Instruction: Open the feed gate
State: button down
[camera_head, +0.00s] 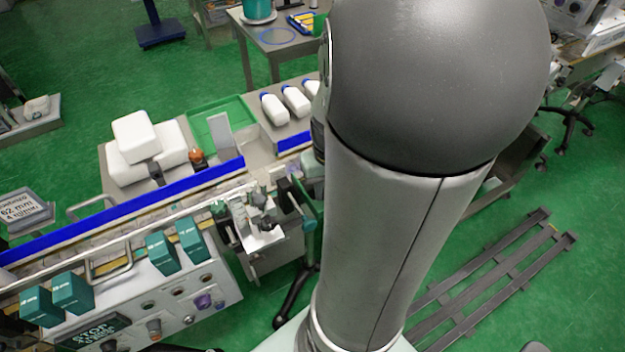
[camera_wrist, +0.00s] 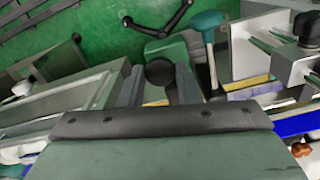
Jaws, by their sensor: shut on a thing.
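In the wrist view my gripper (camera_wrist: 162,84) has its two grey fingers on either side of a black round knob (camera_wrist: 160,70), shut on it. A green bracket (camera_wrist: 165,48) stands just behind the knob. The feed gate's panel cannot be told apart clearly from the machine parts around the knob. In the head view the applicator's metal bracket assembly (camera_head: 260,234) stands at the near side of the conveyor, left of my arm. My arm covers much of the middle of that view, and the grasp itself is not clear there.
White bottles (camera_head: 275,110) lie behind.

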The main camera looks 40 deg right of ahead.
jog(key=c, duration=1.1)
grip_release()
jog(key=shift+o, duration=0.2)
notch_tip(320, 180, up, 17)
jog(key=shift+r, duration=0.2)
